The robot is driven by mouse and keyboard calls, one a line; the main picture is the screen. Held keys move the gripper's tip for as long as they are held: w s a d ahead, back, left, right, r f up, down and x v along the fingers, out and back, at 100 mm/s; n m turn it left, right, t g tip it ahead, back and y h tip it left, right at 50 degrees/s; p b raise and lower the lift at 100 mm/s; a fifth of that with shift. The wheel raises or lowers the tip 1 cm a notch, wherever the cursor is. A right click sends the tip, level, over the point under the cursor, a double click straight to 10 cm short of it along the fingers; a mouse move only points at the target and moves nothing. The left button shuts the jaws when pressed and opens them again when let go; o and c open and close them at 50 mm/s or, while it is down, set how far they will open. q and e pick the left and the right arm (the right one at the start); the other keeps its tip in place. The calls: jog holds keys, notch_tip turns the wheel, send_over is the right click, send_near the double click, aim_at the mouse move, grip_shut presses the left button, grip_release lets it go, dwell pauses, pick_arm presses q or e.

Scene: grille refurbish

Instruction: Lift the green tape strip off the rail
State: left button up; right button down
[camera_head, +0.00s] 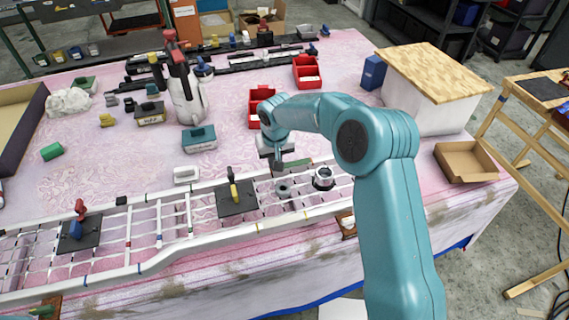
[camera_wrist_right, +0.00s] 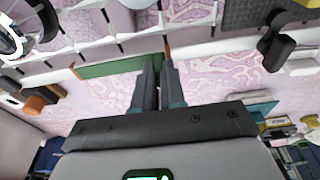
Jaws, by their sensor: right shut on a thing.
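The green tape strip (camera_wrist_right: 108,66) lies along the edge of the white rail in the right wrist view. In the head view a short green piece of it shows beside my gripper. My right gripper (camera_wrist_right: 160,68) has its two fingers close together at the right end of the strip, shut on it. In the head view the right gripper (camera_head: 277,165) points down at the far rail (camera_head: 216,183) of the white grille. The fingertips partly hide the strip's end. My left gripper is in neither view.
Black plates with small tools (camera_head: 238,198) and round fittings (camera_head: 323,178) sit on the grille. A teal box (camera_head: 199,139), a white block (camera_head: 186,174) and red bins (camera_head: 306,72) stand beyond it.

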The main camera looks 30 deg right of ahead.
jog(key=shift+r+p, duration=0.4)
jog(key=shift+r, duration=0.45)
jog(key=shift+r+p, duration=0.95)
jog(key=shift+r, duration=0.75)
